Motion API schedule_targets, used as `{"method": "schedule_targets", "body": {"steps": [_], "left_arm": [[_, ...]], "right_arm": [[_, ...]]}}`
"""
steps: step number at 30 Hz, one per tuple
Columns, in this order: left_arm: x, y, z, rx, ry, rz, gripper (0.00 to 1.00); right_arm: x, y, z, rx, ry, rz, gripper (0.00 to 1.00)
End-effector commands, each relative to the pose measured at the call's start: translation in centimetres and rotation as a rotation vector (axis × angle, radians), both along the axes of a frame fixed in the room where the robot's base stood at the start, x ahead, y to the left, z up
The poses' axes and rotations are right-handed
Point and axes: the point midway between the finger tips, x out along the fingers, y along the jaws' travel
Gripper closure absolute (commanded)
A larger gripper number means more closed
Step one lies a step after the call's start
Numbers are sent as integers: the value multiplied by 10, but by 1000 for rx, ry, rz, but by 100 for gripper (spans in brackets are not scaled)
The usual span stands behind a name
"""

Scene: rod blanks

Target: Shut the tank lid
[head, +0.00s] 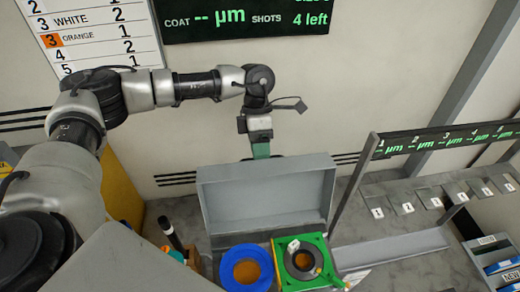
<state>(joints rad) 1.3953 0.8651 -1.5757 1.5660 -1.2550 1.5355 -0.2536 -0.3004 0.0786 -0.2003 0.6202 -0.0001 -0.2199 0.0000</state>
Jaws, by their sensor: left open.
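The grey tank lid (266,190) stands raised, its broad face toward me, behind a blue ring (232,268) and a green square frame (325,262) with a dark ring in it. Orange shows in both ring openings. My left gripper (261,151) points down at the lid's top edge, around its middle. Its fingertips are partly hidden behind the lid, and I cannot tell whether they touch it. It is open and I see nothing in it. My right gripper is out of view.
A dark sign (245,18) reads "4 left" shots. A white list board (100,35) hangs at upper left. On the right are a rack with numbered tags (408,208), a grey trough (390,250) and a blue bin (495,255). A dark rod (170,233) stands left of the tank.

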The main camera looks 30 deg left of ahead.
Motion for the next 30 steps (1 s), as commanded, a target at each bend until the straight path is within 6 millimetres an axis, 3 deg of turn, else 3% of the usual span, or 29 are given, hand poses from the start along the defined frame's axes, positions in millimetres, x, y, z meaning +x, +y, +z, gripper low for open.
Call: {"method": "schedule_targets", "body": {"steps": [11,19,30], "left_arm": [[-2,-2,-5,0,1,0,59],[-2,-1,-5,1,1,0,100],[1,-3,-3,8,-10,0,100]], "right_arm": [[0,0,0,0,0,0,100],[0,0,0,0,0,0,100],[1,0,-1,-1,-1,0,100]]}}
